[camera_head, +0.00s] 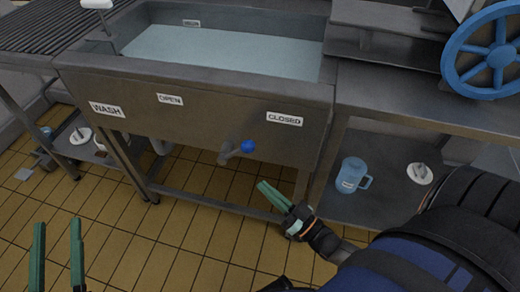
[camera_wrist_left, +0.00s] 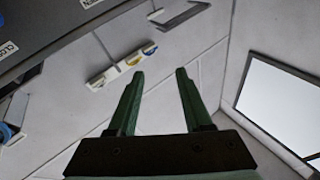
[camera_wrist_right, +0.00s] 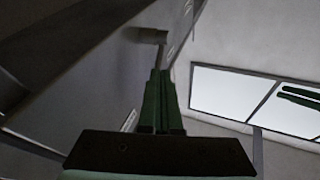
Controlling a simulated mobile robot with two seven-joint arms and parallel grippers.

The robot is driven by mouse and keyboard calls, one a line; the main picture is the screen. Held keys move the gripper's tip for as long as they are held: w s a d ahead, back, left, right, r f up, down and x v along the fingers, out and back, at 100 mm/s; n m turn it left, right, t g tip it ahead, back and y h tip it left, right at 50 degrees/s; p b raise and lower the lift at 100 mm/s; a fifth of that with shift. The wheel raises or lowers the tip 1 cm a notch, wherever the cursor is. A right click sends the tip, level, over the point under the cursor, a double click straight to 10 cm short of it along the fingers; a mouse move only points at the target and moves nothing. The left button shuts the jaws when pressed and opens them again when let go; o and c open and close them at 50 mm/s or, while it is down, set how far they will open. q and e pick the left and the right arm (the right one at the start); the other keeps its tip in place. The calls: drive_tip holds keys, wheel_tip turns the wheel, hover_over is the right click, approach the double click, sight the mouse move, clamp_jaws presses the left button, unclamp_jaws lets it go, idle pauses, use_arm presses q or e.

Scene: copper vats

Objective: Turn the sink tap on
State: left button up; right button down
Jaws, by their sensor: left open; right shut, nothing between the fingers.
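The metal sink (camera_head: 85,75) has a front panel with an OPEN label on the left and a CLOSED label on the right. The tap (camera_head: 230,152) sticks out low on this panel, and its round blue knob (camera_head: 248,147) sits at its right side, under the CLOSED label. My right gripper (camera_head: 262,186) is shut and empty, a little below and right of the knob, apart from it. In the right wrist view a grey cylindrical part shows beyond the fingertips (camera_wrist_right: 157,72). My left gripper (camera_head: 57,224) is open and empty at the lower left, far from the tap.
Pale blue water (camera_head: 215,52) fills the basin. A blue wheel (camera_head: 490,55) stands above the right counter (camera_head: 400,100). A blue jug (camera_head: 350,176) and a white-lidded item (camera_head: 420,173) rest on the shelf below. The sink's lower frame bar (camera_head: 215,202) runs under the tap.

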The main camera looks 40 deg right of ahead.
use_arm(q)
drive_tip(key=s+d+r+m+t+h+b, duration=0.1)
drive_tip(key=s+r+m+t+h+b, duration=0.1)
drive_tip(key=s+r+m+h+b, duration=0.2)
drive_tip(key=s+m+h+b, duration=0.1)
drive_tip(key=s+h+b, duration=0.1)
drive_tip(key=h+b, duration=0.1)
drive_tip(key=shift+s+d+h+b, duration=0.2)
drive_tip(key=shift+s+h+b, duration=0.05)
drive_tip(key=shift+h+b, duration=0.2)
use_arm(e)
drive_tip(key=s+d+f+n+t+y, duration=0.2)
drive_tip(key=s+d+f+t+y, duration=0.1)
drive_tip(key=s+d+y, duration=0.1)
drive_tip(key=shift+d+f+t+y, duration=0.35)
drive_tip(key=shift+d+y, duration=0.4)
drive_tip(key=shift+y, duration=0.25)
drive_tip(key=shift+w+r, duration=0.1)
drive_tip(key=shift+r, duration=0.05)
use_arm(q)
drive_tip(key=shift+r+p, duration=0.4)
use_arm(e)
approach(239, 151)
drive_tip(key=r, duration=0.1)
drive_tip(key=w+r, duration=0.1)
drive_tip(key=r, duration=0.1)
drive_tip(key=w+r, duration=0.1)
drive_tip(key=r, duration=0.1)
drive_tip(key=shift+r, duration=0.15)
